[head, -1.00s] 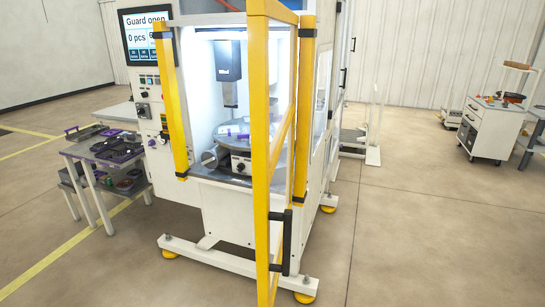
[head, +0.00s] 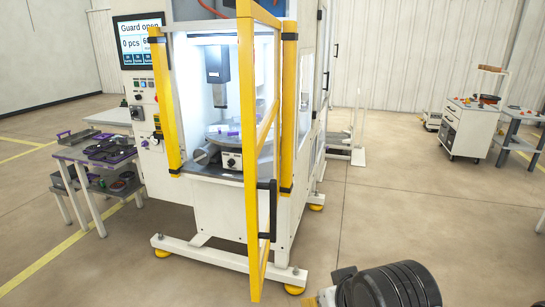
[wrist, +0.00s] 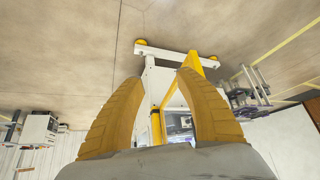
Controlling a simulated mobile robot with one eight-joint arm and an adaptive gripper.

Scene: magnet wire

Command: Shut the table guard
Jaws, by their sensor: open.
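The table guard (head: 249,170) is a yellow-framed door on the white machine, standing swung open toward me. Its hinge side is by the right yellow post. A black upright handle (head: 274,210) sits low on the guard. The machine's screen (head: 141,42) reads "Guard open". My gripper (wrist: 160,75) is open and empty in the wrist view, its two tan fingers spread. The yellow guard frame (wrist: 208,61) shows beyond the right finger, in an upside-down view. In the head view, my gripper is mostly cut off at the bottom, to the right of the guard and apart from it.
The machine's white foot bar (head: 228,261) with yellow pads juts forward at floor level. A side table with trays (head: 98,160) stands at left. A white drawer cart (head: 468,130) stands far right.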

